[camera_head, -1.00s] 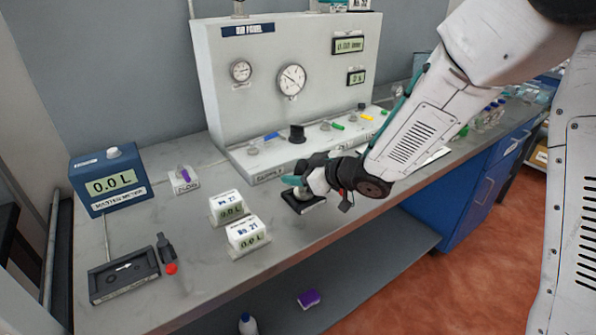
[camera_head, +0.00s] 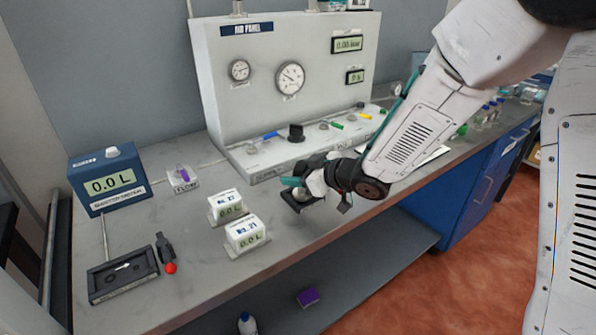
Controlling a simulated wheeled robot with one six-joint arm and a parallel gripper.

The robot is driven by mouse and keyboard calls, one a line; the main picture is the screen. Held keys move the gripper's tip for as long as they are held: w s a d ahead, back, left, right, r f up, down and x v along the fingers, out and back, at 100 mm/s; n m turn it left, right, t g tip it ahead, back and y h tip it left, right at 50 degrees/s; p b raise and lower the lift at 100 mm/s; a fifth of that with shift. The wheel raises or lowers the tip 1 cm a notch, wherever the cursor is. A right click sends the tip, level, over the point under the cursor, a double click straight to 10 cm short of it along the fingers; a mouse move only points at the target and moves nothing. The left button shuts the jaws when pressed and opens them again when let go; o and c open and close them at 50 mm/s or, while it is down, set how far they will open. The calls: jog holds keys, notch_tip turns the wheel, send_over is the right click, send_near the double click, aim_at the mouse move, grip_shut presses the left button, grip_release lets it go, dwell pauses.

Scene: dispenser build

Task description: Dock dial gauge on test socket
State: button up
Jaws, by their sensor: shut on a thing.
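My gripper (camera_head: 300,191) is low over the bench near its front edge. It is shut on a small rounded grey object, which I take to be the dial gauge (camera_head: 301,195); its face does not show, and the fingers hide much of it. A dark, flat, tray-like holder (camera_head: 300,205) is right below it, partly hidden by the gripper. I cannot tell whether the gauge still touches it. Several fittings stand along the panel's base ledge; I cannot make out which one is the test socket.
The air panel (camera_head: 220,90) with two fixed round gauges stands behind. Two white meter blocks (camera_head: 245,232) are left of my gripper. A blue master meter (camera_head: 108,180), a flow block (camera_head: 183,178) and a dark tray (camera_head: 122,275) stand farther left.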

jog(key=shift+f, duration=0.25)
jog(key=o, duration=0.8)
jog(key=shift+d, duration=0.1)
jog(key=shift+v, duration=5.45)
jog(key=shift+r, duration=0.1)
